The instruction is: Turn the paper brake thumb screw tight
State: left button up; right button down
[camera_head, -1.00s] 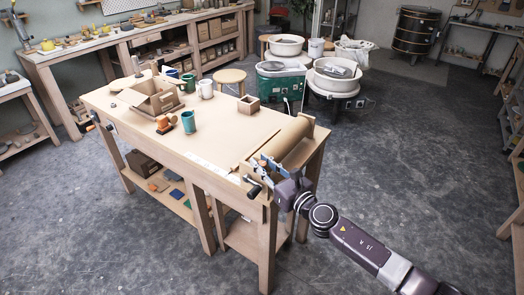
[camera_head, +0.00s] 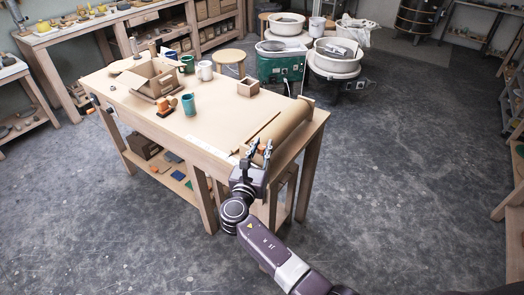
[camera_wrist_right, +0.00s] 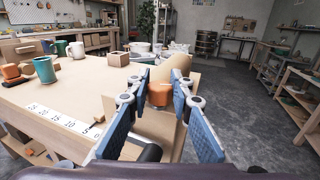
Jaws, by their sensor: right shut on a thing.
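The orange-brown thumb screw (camera_wrist_right: 159,94) stands at the near right corner of the table, by the end of the brown paper roll (camera_head: 286,127). My right gripper (camera_head: 260,150) is at this corner, its blue-padded fingers shut on the screw from both sides. In the right wrist view the fingers (camera_wrist_right: 158,98) flank the screw, and the roll (camera_wrist_right: 180,64) lies just behind it. The fingers partly hide the screw's sides and base, so its tightness cannot be seen. My left gripper is not in view.
The wooden table (camera_head: 225,110) holds a cardboard box (camera_head: 153,80), a teal cup (camera_head: 188,104), other mugs and a small open wooden box (camera_head: 248,87). A printed scale (camera_wrist_right: 62,121) runs along its near edge. The floor to the right is clear.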

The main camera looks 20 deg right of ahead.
aim_at(262, 146)
jog(key=shift+m+g+h+b, duration=0.6)
jog(key=shift+m+h, duration=0.1)
jog(key=shift+h, duration=0.2)
jog(key=shift+r, duration=0.1)
jog(key=c, duration=1.7)
grip_release()
notch_tip(262, 146, up, 10)
jog(key=shift+w+f, duration=0.1)
